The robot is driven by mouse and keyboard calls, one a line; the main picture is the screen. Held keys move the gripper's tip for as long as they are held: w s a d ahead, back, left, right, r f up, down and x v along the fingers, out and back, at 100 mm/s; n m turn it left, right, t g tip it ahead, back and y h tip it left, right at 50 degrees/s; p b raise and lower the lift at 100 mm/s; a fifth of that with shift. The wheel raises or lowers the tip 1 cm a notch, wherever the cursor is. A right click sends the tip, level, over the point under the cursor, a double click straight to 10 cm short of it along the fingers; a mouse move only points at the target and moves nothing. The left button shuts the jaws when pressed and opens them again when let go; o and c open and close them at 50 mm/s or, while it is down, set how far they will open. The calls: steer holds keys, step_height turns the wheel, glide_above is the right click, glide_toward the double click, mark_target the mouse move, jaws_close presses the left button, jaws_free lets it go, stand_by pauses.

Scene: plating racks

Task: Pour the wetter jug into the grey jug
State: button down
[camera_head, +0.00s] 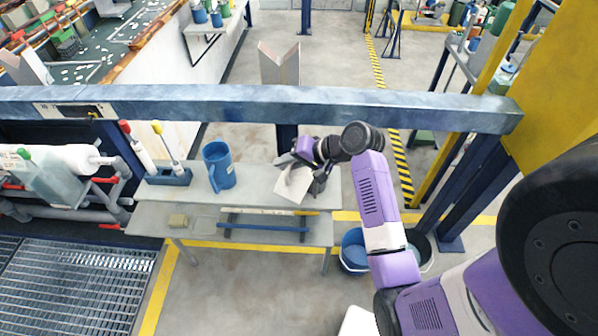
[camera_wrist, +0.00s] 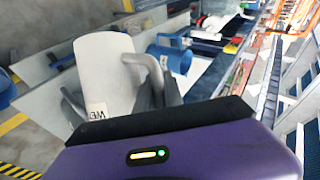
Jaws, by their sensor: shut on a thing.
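A pale, nearly white jug (camera_wrist: 104,65) with a grey handle and a label whose readable letters begin "WE" is in my gripper (camera_wrist: 122,95). The fingers are shut on it at the handle side. In the head view the pale jug (camera_head: 294,184) is tilted over the right part of the bench, with my gripper (camera_head: 312,172) at its upper right. A blue jug (camera_head: 218,166) stands upright on the bench to the left, apart from the held jug; it also shows in the wrist view (camera_wrist: 172,54). I cannot make out a separate grey jug.
A blue holder (camera_head: 168,177) with two upright tools stands left of the blue jug. A blue-grey beam (camera_head: 250,108) crosses above. A blue bucket (camera_head: 353,250) stands on the floor at right.

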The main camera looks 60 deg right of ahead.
steer(key=shift+d+r+m+y, duration=0.2)
steer(key=shift+d+r+y, duration=0.15)
steer(key=shift+r, duration=0.2)
steer(key=shift+d+r+m+y, duration=0.2)
steer(key=shift+d+r+y, duration=0.1)
steer(key=shift+r, duration=0.2)
stand_by(0.7)
steer(key=shift+s+d+r+m+y, duration=0.1)
steer(key=shift+d+r+m+y, duration=0.4)
steer(key=shift+d+r, duration=0.35)
steer(key=shift+r, duration=0.1)
stand_by(0.8)
steer(key=shift+d+r+m+t+y, duration=0.4)
steer(key=shift+d+r+y, duration=0.35)
steer(key=shift+d, duration=0.1)
steer(key=shift+s+f, duration=0.1)
stand_by(0.8)
steer(key=shift+a+f+n+g+h+b, duration=0.35)
steer(key=shift+a+f+n+h, duration=0.7)
steer(key=shift+a+f, duration=0.55)
